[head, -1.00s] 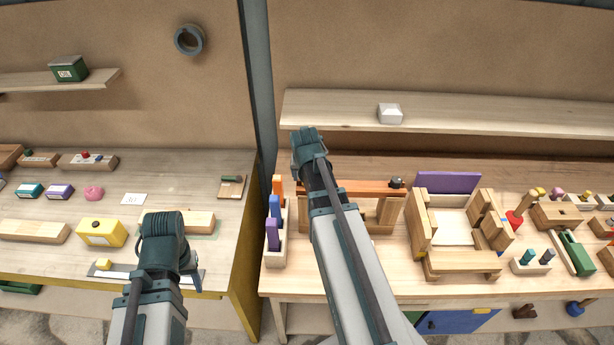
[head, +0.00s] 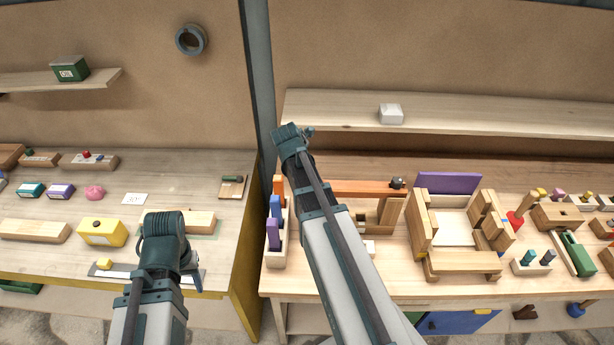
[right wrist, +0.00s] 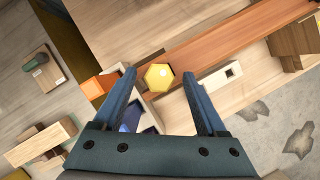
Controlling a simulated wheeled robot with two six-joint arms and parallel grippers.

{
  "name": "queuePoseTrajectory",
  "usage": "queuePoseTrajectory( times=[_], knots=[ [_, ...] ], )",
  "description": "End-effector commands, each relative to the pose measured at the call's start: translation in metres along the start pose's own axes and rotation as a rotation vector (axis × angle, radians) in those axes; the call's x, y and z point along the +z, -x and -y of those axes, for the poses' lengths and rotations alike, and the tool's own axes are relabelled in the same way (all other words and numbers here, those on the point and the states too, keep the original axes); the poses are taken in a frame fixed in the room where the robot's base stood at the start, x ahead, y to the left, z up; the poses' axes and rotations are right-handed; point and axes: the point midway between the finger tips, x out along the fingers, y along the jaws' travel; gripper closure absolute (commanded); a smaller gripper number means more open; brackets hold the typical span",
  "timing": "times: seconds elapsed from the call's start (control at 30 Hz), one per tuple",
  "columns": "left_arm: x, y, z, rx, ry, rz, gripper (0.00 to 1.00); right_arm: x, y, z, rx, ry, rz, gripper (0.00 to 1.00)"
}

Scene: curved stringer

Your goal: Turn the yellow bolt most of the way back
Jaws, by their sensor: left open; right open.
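The yellow hex-headed bolt (right wrist: 158,77) shows in the right wrist view, seen from above at the near edge of a long orange-brown wooden bar. My right gripper (right wrist: 160,75) is open, with one finger on each side of the bolt and a gap on both sides. I cannot tell the height of the fingertips over it. In the head view my right arm hides the bolt and the left end of the bar (head: 365,187). My left gripper (head: 188,268) points down over the left bench, mostly hidden behind its wrist; it is open.
A rack of coloured blocks (head: 274,234) stands left of the bar. A wooden frame with a purple panel (head: 448,183) stands to its right. A yellow box (head: 102,232) and wooden pieces lie on the left bench. A shelf (head: 450,112) runs behind.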

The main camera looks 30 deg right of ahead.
Motion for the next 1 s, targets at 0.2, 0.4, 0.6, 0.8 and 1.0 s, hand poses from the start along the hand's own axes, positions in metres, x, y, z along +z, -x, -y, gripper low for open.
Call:
queuePoseTrajectory(
  times=[0.2,0.4,0.6,0.8,1.0],
  knots=[
    [0.0000,0.0000,0.0000,0.000,0.000,0.000,0.50,0.0020,-0.0008,-0.0057,-0.105,-0.251,0.000,0.26],
    [0.0000,0.0000,0.0000,0.000,0.000,0.000,0.50,0.0013,-0.0005,-0.0046,-0.174,-0.418,0.000,0.26],
    [0.0000,0.0000,0.0000,0.000,0.000,0.000,0.50,0.0004,-0.0002,-0.0032,-0.183,-0.440,0.000,0.26],
    [0.0000,-0.0006,-0.0001,0.000,0.000,0.000,0.50,0.0003,-0.0007,-0.0033,-0.182,-0.439,0.000,0.26],
    [0.0000,-0.0005,0.0000,0.000,0.000,0.000,0.50,0.0004,-0.0007,-0.0033,-0.181,-0.438,0.000,0.49]
  ],
)
